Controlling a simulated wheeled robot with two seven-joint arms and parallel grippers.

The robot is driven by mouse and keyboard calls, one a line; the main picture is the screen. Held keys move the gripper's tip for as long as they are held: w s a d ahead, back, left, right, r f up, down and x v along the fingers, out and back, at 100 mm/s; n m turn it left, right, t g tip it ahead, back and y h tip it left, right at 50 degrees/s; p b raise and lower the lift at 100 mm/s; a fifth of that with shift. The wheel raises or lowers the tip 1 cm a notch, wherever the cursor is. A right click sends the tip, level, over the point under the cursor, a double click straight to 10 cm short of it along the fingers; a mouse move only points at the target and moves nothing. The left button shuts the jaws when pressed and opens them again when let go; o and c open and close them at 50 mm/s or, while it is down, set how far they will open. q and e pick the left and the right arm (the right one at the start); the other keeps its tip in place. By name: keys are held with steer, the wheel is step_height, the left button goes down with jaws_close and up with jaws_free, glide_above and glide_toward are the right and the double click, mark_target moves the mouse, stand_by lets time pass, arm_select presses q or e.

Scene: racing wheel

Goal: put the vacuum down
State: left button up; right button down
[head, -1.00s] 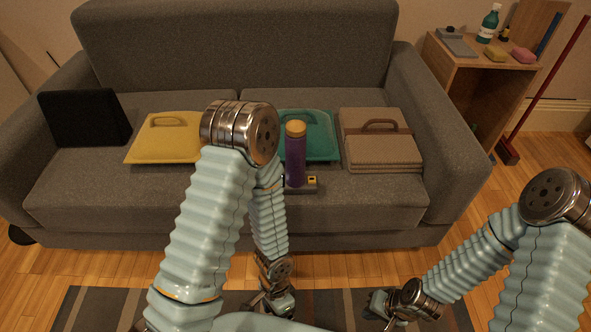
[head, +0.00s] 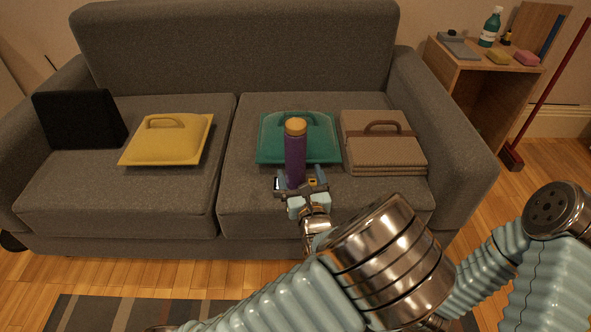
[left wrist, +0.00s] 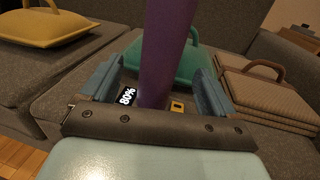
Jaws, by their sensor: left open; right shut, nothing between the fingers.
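The vacuum (head: 295,160) is a purple upright cylinder with an orange top. It stands upright at the front of the sofa's right seat cushion. In the left wrist view, its purple body (left wrist: 166,50) rises between my fingers; a display reading 80% and a yellow label show low beside it. My left gripper (head: 302,184) is open, with one finger on each side of the purple body. It also shows in the left wrist view (left wrist: 155,88), where gaps show beside the body. The vacuum's lower part is partly hidden by the gripper. My right gripper is hidden behind my left arm.
The grey sofa (head: 120,195) also bears a yellow lidded case (head: 165,145), a teal case (head: 268,150) close behind the vacuum, a brown woven case (head: 380,152) and a black panel (head: 80,120). A wooden shelf (head: 465,62) with small items stands right.

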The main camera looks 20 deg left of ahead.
mark_target(294, 154)
arm_select(q)
steer(key=x, duration=0.8)
steer(key=shift+w, duration=0.3)
steer(key=shift+r, duration=0.1)
jaws_close()
